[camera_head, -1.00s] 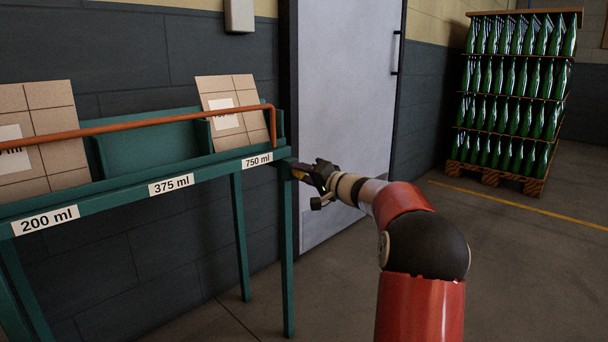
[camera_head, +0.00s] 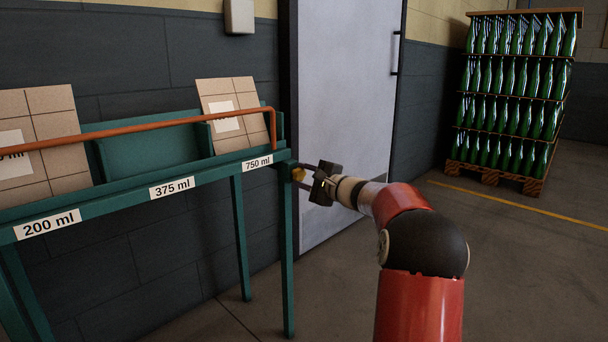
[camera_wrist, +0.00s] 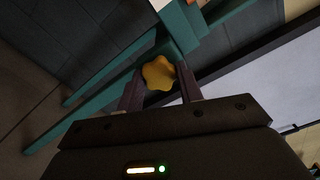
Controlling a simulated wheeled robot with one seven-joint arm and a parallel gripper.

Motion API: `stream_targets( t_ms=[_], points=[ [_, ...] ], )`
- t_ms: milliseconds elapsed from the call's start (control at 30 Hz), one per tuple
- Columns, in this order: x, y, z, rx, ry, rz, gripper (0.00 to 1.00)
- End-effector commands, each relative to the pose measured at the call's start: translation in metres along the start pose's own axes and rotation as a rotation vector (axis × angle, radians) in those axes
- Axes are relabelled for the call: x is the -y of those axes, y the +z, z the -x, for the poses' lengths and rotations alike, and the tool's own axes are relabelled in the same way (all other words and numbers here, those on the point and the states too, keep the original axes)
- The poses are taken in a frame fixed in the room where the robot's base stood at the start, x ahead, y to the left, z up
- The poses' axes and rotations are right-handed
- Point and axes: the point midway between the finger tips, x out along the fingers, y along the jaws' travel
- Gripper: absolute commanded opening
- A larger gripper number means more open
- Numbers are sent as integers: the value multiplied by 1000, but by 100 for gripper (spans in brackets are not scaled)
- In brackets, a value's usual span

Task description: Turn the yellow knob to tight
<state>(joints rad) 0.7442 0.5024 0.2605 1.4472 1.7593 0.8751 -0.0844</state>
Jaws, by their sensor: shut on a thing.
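The yellow knob (camera_wrist: 159,73) is a lobed, star-shaped knob at the end of the teal rack's frame. In the head view the knob (camera_head: 298,174) is small and partly hidden by my gripper. My gripper (camera_wrist: 161,88) is shut on the knob, with one dark finger on each side of it in the wrist view. In the head view my gripper (camera_head: 300,174) reaches the rack's right end from the right. No marking that tells how tight the knob is can be seen.
The teal rack (camera_head: 205,176) carries labels 200 ml, 375 ml and 750 ml, an orange rail (camera_head: 150,126) and tan cartons (camera_head: 228,112). A grey door (camera_head: 345,100) stands behind my gripper. A pallet of green bottles (camera_head: 515,95) stands far right. The floor between is clear.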

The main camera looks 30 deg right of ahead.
Motion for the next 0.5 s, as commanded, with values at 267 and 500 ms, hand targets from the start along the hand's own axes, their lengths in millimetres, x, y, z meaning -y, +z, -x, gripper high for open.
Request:
stream_targets(
  t_ms=[267, 500],
  points=[
    [2, 0, 1, -3, 0, -266, 13],
    [2, 0, 1, -2, 0, -491, 13]
  ],
)
